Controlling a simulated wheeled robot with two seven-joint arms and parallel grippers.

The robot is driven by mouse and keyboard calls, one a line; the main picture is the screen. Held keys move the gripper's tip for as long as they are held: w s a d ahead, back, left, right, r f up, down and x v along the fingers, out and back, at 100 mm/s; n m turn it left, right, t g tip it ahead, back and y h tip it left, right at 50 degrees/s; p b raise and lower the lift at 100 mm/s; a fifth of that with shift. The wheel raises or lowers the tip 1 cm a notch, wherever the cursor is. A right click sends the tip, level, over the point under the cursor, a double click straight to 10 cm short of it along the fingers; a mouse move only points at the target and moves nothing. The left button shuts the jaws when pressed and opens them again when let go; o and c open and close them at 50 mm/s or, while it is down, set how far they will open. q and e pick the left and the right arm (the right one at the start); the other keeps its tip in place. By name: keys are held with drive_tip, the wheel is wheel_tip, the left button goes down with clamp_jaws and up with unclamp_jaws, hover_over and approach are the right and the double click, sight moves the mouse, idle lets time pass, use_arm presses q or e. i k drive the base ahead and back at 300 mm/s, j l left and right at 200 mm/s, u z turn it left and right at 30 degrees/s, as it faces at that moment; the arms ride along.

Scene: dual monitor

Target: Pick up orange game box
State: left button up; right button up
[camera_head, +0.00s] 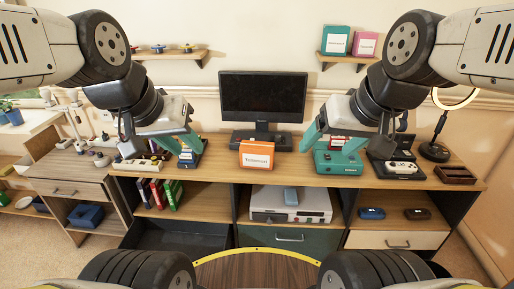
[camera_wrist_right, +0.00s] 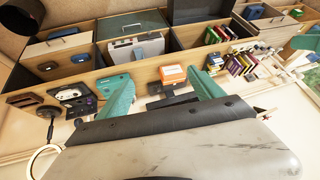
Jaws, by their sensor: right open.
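The orange game box (camera_head: 256,154) stands upright on the desk top in front of the monitor, with a white label on its front. It also shows in the right wrist view (camera_wrist_right: 172,74), between my right fingertips in the picture but well beyond them. My right gripper (camera_head: 343,150) is open and empty, with teal fingers spread above the desk to the right of the box. Its fingers also show in the right wrist view (camera_wrist_right: 160,88). My left gripper (camera_head: 158,156) hangs over the desk to the left of the box. Its teal fingers look apart, with nothing seen between them.
The dark monitor (camera_head: 262,97) stands behind the box. A teal device (camera_head: 338,167) and a game controller on a dark base (camera_head: 403,168) are to the right. Books (camera_head: 173,194) and a grey console (camera_head: 291,205) fill the shelves below. Desk space beside the box is clear.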

sight(256, 155)
drive_tip(key=i+l, duration=0.25)
drive_tip(key=l, duration=0.15)
drive_tip(key=i+l+u, duration=0.1)
drive_tip(key=i+l, duration=0.35)
drive_tip(key=l, duration=0.3)
drive_tip(key=i+l, duration=0.25)
drive_tip(key=l, duration=0.15)
drive_tip(key=l+u, duration=0.1)
drive_tip(key=u, duration=1.4)
drive_tip(key=i+l, duration=0.05)
